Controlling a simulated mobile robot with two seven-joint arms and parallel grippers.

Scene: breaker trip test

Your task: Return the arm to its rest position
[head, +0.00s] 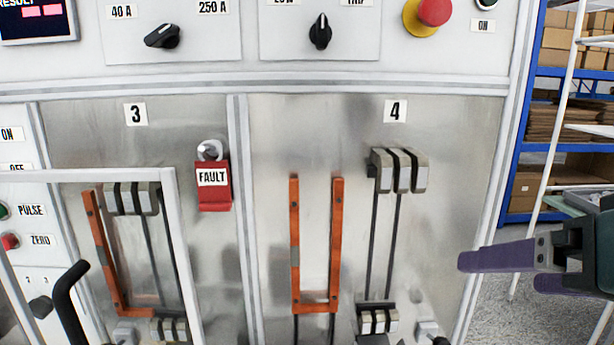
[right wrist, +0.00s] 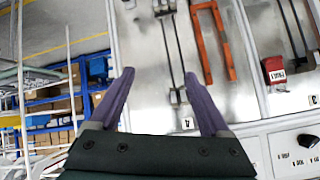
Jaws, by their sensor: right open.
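My right gripper (head: 500,268) is at the right edge of the head view, with purple fingers pointing left. It is to the right of the test cabinet's bay 4 and apart from it. In the right wrist view its two fingers (right wrist: 158,100) are spread with nothing between them, and the cabinet front lies beyond. My left gripper is not in view.
The cabinet has bay 3 (head: 135,114) and bay 4 (head: 395,111), with orange frames (head: 337,235) and grey breaker blocks (head: 400,170). A red FAULT tag (head: 213,190) hangs in bay 3. An emergency button (head: 434,12) is above. Blue shelving (head: 520,170) with boxes stands right; floor there is open.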

